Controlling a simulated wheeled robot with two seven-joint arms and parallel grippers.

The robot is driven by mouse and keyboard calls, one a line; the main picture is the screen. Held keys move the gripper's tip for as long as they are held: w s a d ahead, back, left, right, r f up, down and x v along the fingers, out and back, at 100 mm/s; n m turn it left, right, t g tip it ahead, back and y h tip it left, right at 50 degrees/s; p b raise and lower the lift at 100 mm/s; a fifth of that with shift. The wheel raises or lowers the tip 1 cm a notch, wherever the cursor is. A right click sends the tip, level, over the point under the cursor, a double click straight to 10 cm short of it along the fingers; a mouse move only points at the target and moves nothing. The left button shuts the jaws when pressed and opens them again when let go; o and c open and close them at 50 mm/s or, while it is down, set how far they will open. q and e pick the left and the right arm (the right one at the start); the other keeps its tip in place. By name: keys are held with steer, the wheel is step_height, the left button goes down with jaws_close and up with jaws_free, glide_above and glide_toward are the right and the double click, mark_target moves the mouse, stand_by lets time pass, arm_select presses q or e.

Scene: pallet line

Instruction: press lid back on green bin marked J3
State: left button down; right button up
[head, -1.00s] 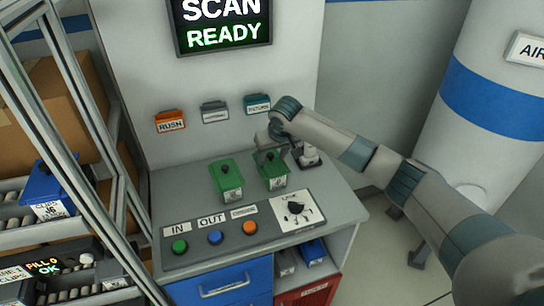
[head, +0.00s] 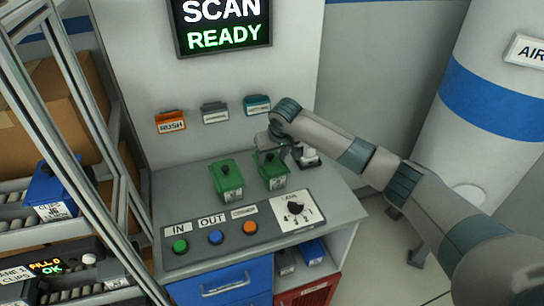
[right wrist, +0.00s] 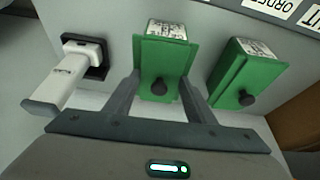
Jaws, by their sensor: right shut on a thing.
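Two green bins with lids and black knobs stand side by side on the grey bench; their label text is too small to read, so I cannot tell which is J3. The right-hand green bin (head: 274,182) is at my right gripper (head: 267,155). In the right wrist view that bin's lid (right wrist: 165,58) and knob lie between the fingers of my right gripper (right wrist: 160,95), which is shut on the lid. The lid lies on the bin; whether it is fully seated I cannot tell. The other green bin (head: 227,183) has its lid on (right wrist: 245,75). My left gripper is not in view.
A white scanner-like device (head: 308,157) stands in a dark holder close right of the gripped bin. In front is a button panel (head: 230,237) with a dial. A screen (head: 222,24) reads SCAN READY. A rack with blue bins (head: 50,192) is at left.

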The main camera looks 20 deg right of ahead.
steer(key=shift+s+f, duration=0.1)
steer(key=shift+f, duration=0.1)
steer(key=o, duration=1.6)
steer(key=shift+c, duration=0.2)
steer(key=shift+r, duration=0.1)
steer(key=shift+r+p, duration=2.5)
steer(key=shift+p, duration=0.2)
steer(key=shift+r+p, duration=0.4)
steer(key=shift+r, duration=0.6)
